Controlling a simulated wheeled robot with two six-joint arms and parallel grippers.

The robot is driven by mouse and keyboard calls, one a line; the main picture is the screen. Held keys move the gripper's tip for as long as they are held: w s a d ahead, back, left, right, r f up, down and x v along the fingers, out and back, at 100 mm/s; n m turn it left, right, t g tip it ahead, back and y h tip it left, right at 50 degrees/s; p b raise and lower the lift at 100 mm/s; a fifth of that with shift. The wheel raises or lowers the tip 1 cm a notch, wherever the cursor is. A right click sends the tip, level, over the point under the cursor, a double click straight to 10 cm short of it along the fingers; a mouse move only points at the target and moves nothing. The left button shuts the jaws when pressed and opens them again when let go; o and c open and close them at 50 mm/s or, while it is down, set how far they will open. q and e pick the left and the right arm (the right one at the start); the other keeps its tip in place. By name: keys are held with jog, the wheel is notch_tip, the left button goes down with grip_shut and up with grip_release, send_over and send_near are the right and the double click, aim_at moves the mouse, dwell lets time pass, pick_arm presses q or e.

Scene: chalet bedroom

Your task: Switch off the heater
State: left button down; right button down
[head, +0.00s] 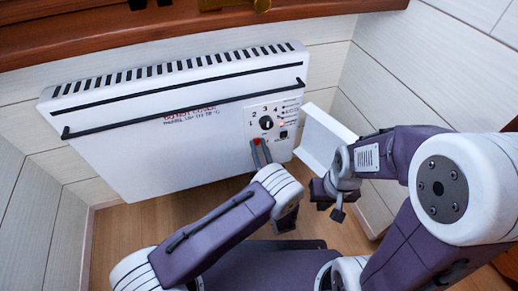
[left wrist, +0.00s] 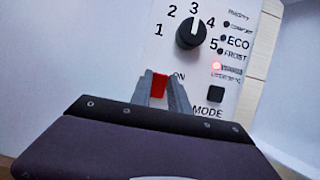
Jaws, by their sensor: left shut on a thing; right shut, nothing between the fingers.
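The white heater (head: 170,135) hangs on the wall under a wooden sill. Its control panel (head: 278,118) is at its right end, with a black dial (left wrist: 190,33) whose mark points up toward 3. Below the dial is a red switch (left wrist: 159,86) beside the word ON. A small red lamp (left wrist: 216,66) is lit to the right. My left gripper (head: 261,152) is shut on the red switch, which shows between its fingertips in the left wrist view (left wrist: 162,90). My right gripper (head: 330,205) is shut and empty, right of the panel and apart from the heater.
A white flap (head: 324,138) stands open at the right edge of the control panel, close to my right arm. A black MODE button (left wrist: 215,93) sits right of the switch. A black rail (head: 180,108) crosses the heater front. Wood floor (head: 150,225) lies below.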

pick_arm(q)
jog(key=c, duration=1.2)
grip_release()
jog(key=shift+c, duration=0.2)
jog(key=shift+r, duration=0.1)
